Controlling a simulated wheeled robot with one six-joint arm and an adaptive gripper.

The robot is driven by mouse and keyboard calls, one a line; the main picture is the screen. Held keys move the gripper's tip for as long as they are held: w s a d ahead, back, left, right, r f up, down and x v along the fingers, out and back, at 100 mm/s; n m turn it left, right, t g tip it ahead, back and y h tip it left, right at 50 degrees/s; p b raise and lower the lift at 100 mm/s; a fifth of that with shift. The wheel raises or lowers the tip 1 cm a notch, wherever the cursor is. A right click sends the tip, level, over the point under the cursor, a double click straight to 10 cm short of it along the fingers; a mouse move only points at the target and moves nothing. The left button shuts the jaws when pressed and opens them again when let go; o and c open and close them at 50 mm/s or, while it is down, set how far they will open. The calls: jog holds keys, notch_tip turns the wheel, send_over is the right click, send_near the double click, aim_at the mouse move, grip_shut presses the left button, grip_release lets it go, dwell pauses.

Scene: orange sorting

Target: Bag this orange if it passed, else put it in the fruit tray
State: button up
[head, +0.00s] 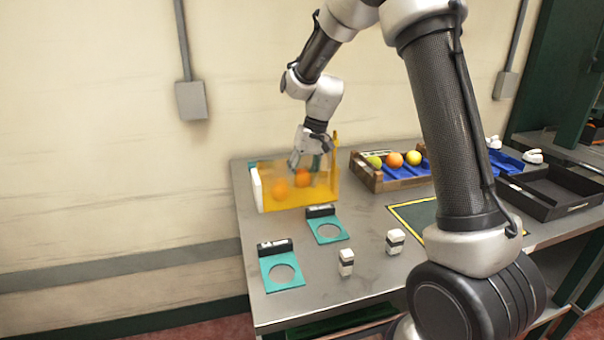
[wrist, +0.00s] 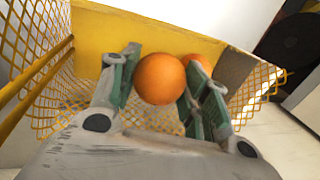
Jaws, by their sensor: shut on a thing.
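My gripper (head: 306,164) is low inside the yellow mesh-sided bag (head: 262,198) at the back left of the table. In the wrist view, my gripper (wrist: 163,72) has its green-padded fingers on both sides of an orange (wrist: 159,79) and is shut on it. The bag's yellow wall and mesh (wrist: 100,32) surround the fingers. A second orange (wrist: 194,60) shows partly behind the right finger; it also shows through the bag in the head view (head: 280,188). A wooden-sided fruit tray (head: 396,184) with several fruits stands to the right. I see no pass mark on the held orange.
Two teal plates with round holes (head: 269,278) (head: 318,237) lie in front of the bag. Two small white-and-black blocks (head: 346,262) (head: 395,241) stand to their right. An empty-looking black tray (head: 555,207) is at the far right. My arm hides part of the table.

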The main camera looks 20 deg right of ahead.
dwell(0.4)
jog(key=o, duration=1.1)
jog(key=shift+a+r+v, duration=0.1)
jog(key=shift+a+v, duration=0.2)
jog(key=shift+v, duration=1)
jog(key=shift+a+r+v, duration=0.1)
jog(key=shift+a+v, duration=0.2)
jog(key=shift+v, duration=0.95)
jog(key=shift+a+r+v, duration=0.1)
jog(key=shift+a+v, duration=0.25)
jog(key=shift+v, duration=0.95)
jog(key=shift+s+f, duration=0.1)
